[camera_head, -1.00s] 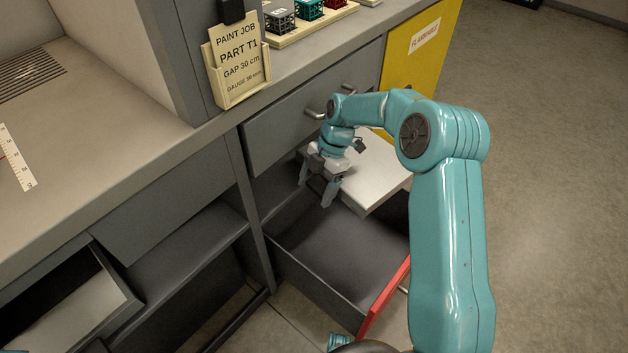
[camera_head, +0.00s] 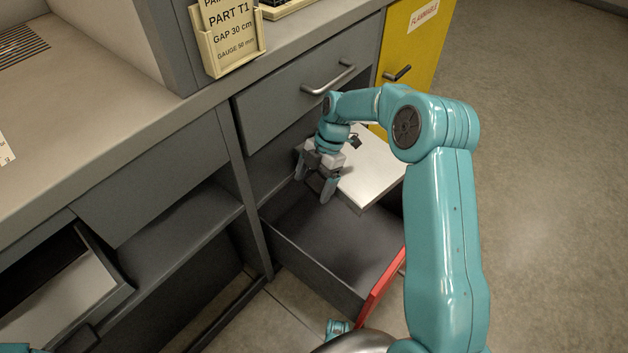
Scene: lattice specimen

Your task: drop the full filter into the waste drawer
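The red-fronted waste drawer (camera_head: 382,288) is pulled open below the counter, and the visible part of its dark floor looks empty. A pale flat slab (camera_head: 375,172) with a thick edge lies over its far right part. It may be the filter, but I cannot tell. My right gripper (camera_head: 314,189) points down over the drawer's far left part, beside the slab's left edge. Its fingers are apart, with nothing clearly between them. I cannot make out my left gripper.
A closed grey drawer with a bar handle (camera_head: 328,80) sits above the open one. A yellow cabinet marked flammable (camera_head: 410,50) is to the right. A card holder (camera_head: 233,48) hangs at the counter's post. An open tray (camera_head: 110,298) with a pale panel juts out at lower left. Floor is clear at right.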

